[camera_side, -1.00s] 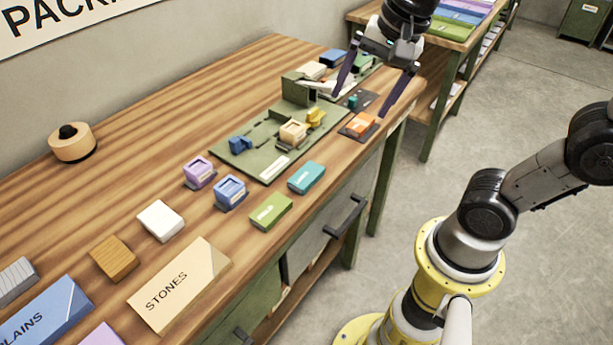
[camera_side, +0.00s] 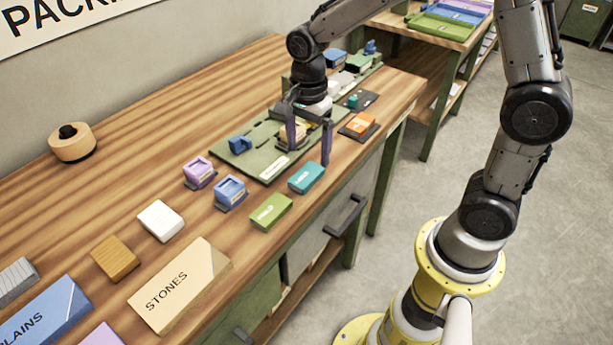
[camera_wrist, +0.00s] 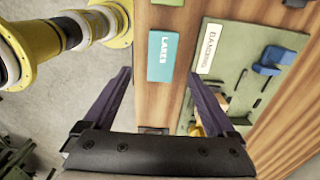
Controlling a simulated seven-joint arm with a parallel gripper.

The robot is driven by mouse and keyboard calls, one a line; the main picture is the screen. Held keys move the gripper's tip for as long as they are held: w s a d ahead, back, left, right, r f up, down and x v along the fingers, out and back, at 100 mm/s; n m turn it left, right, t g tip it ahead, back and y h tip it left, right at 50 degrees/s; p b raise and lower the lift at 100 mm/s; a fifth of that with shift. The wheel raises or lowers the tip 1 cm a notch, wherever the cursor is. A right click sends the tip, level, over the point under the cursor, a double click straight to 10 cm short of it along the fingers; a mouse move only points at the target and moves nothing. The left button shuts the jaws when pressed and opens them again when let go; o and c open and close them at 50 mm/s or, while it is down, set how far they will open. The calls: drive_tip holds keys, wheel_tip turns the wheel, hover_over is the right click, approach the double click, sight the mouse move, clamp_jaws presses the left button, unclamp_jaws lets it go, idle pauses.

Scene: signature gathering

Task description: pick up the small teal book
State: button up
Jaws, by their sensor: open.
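The small teal book (camera_side: 306,177) lies flat on the wooden table near its front edge, right of the green book. In the wrist view the teal book (camera_wrist: 162,56) shows the word LAKES and lies ahead of the fingertips, roughly between their lines. My gripper (camera_side: 309,160) is open and empty, with its two purple fingers pointing down. It is above the table, just behind and above the teal book in the side view. In the wrist view my gripper's fingers (camera_wrist: 159,74) are spread wide, with nothing between them.
A green board (camera_side: 266,170) with small blue and yellow pieces lies behind the book. A green book (camera_side: 270,211) lies to its left, an orange piece (camera_side: 359,124) on a dark pad to its right. A blue block (camera_side: 230,191) sits farther left. The table's front edge is close.

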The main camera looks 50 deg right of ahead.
sight(307, 174)
drive_tip(key=shift+w+a+f, duration=0.1)
drive_tip(key=shift+f, duration=3.2)
clamp_jaws()
drive_tip(key=shift+r, duration=0.1)
